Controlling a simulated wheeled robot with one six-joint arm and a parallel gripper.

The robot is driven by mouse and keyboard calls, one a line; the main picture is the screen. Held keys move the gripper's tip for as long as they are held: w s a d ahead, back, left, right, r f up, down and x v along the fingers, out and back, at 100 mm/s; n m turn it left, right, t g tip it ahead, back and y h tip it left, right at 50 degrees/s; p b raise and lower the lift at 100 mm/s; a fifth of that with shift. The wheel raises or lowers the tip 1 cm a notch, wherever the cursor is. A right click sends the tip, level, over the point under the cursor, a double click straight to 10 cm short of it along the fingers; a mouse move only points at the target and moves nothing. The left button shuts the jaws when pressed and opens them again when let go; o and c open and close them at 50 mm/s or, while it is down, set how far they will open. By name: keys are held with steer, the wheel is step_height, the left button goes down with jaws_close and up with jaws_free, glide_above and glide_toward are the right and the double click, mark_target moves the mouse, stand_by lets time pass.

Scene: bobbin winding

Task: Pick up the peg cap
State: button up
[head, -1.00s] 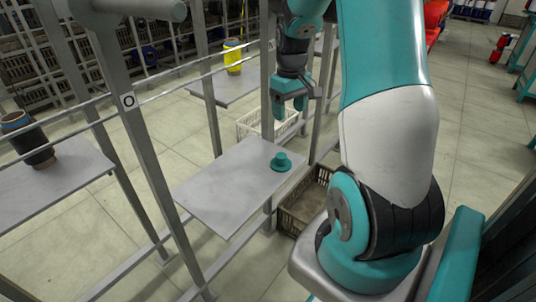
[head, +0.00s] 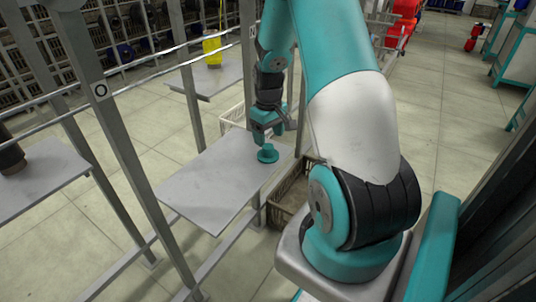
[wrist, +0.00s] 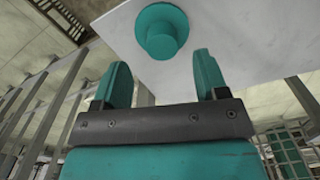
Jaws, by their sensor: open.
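The peg cap (head: 267,154) is a teal, round, hat-like piece with a wide brim. It sits on a grey shelf plate (head: 205,190) near the plate's far right corner. In the wrist view the cap (wrist: 162,31) shows at the top centre, ahead of the fingertips. My gripper (head: 263,134) is just above the cap in the head view. In the wrist view the two teal fingers of my gripper (wrist: 160,77) are apart with nothing between them. They do not enclose the cap.
A brown crate (head: 290,192) stands on the floor right of the plate, and a pale crate (head: 234,115) behind it. A grey post (head: 125,150) rises left of the plate. A yellow bobbin (head: 211,46) stands on a farther shelf. The rest of the plate is clear.

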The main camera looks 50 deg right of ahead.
mark_target(267, 145)
steer(key=f, duration=0.3)
steer(key=f+b, duration=0.1)
steer(key=shift+w+f, duration=0.25)
steer(key=shift+f, duration=0.15)
steer(key=c, duration=1)
